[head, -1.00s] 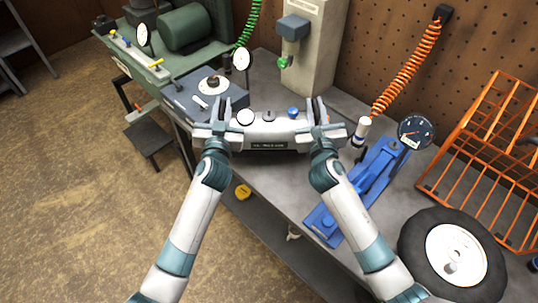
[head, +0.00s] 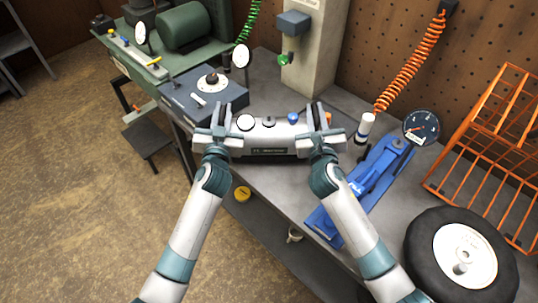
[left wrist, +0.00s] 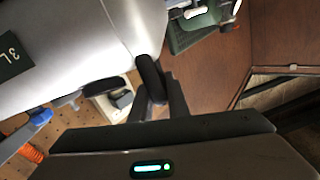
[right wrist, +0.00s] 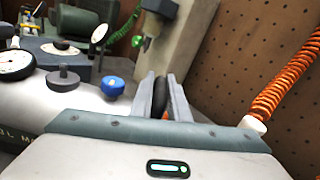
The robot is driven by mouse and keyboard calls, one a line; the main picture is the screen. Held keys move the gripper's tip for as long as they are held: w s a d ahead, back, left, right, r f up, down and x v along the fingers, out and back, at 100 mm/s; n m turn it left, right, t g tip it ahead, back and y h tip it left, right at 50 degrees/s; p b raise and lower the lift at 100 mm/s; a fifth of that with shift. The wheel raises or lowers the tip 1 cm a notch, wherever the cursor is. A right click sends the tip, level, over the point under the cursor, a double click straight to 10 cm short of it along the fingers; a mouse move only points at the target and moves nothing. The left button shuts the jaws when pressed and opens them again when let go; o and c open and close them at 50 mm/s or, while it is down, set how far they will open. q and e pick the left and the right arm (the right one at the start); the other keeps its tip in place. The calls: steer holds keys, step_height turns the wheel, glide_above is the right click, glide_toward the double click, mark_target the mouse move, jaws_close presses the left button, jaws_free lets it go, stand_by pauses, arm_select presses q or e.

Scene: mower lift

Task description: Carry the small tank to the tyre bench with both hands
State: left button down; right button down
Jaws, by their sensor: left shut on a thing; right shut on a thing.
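The small tank (head: 270,135) is a silver-white cylinder with a gauge, a dark knob and a blue knob on top and a dark label on its front. It is held level between my grippers, over the grey bench (head: 275,186); whether it touches the bench I cannot tell. My left gripper (head: 222,118) is shut on the tank's left end. My right gripper (head: 318,118) is shut on its right end. The tank also shows large in the left wrist view (left wrist: 70,50) and in the right wrist view (right wrist: 85,98), where a dark handle lies between the fingers.
A blue tool (head: 362,185) and a wheel with a black tyre (head: 420,250) lie to the right, near an orange wire rack (head: 480,150). A dark box with a dial (head: 185,95) is at the left. A grey column (head: 315,60) stands behind the tank.

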arm_select(q)
steer(key=shift+a+f, duration=0.1)
steer(key=shift+f, duration=0.05)
arm_select(e)
steer(key=shift+d+f, duration=0.1)
steer(key=shift+f, duration=0.05)
arm_select(q)
steer(key=c, duration=2.1)
jaws_free()
steer(key=shift+f, duration=0.2)
arm_select(e)
steer(key=c, duration=2.1)
jaws_free()
steer(key=shift+f, duration=0.2)
arm_select(q)
steer(key=o, duration=0.4)
steer(key=shift+r, duration=0.1)
arm_select(e)
steer(key=o, duration=0.4)
steer(key=shift+r, duration=0.1)
arm_select(q)
steer(key=shift+s, duration=0.1)
arm_select(e)
steer(key=shift+s, duration=0.1)
arm_select(q)
steer(key=shift+s, duration=0.1)
steer(key=s, duration=1.1)
steer(key=shift+s, duration=0.4)
arm_select(e)
steer(key=s, duration=1.2)
